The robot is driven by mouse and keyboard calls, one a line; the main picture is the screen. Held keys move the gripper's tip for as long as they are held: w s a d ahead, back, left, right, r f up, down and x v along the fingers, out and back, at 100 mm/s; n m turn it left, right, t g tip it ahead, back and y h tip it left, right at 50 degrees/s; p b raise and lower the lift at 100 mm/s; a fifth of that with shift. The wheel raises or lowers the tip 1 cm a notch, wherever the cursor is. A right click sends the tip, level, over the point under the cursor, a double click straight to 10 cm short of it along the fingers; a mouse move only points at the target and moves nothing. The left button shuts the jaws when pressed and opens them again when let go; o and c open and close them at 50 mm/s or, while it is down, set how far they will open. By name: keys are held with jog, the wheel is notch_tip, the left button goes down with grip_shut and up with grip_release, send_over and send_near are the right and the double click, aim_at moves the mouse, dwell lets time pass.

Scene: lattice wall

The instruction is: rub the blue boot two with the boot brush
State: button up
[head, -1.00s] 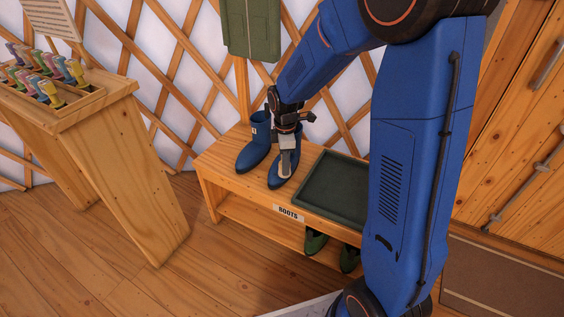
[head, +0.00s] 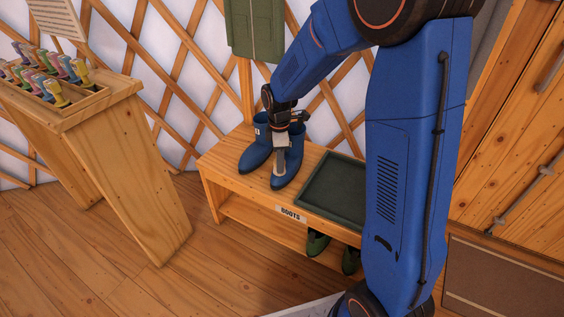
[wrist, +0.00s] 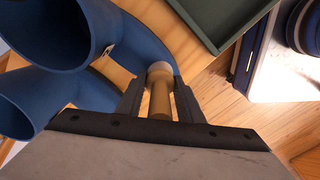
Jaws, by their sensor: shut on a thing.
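Two blue boots stand upright side by side on the wooden bench, the left boot (head: 254,158) and the right boot (head: 291,166). I cannot read which is boot two. My gripper (head: 280,158) is over the right boot and shut on the boot brush (head: 279,172). In the wrist view the brush (wrist: 160,98) shows as a tan handle between my fingers (wrist: 158,105). Its far end is against or just above the foot of the boot nearer the tray (wrist: 142,42); contact is not clear. The other boot (wrist: 28,105) lies beside it in that view.
A dark green tray (head: 333,187) lies on the bench (head: 226,178), right of the boots. Green footwear (head: 317,243) is on the lower shelf. A wooden stand (head: 125,150) with several coloured-handled items is at left. A green garment (head: 255,30) hangs behind. Floor between stand and bench is clear.

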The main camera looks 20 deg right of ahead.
jog(key=shift+w+a, duration=1.25)
jog(key=shift+a, duration=0.1)
jog(key=shift+s+d, duration=1.05)
jog(key=shift+d, duration=0.15)
jog(key=shift+s+d+f, duration=0.1)
jog(key=shift+s+d, duration=1)
jog(key=shift+d, duration=0.1)
jog(key=shift+r, duration=2.55)
jog(key=shift+s, duration=0.1)
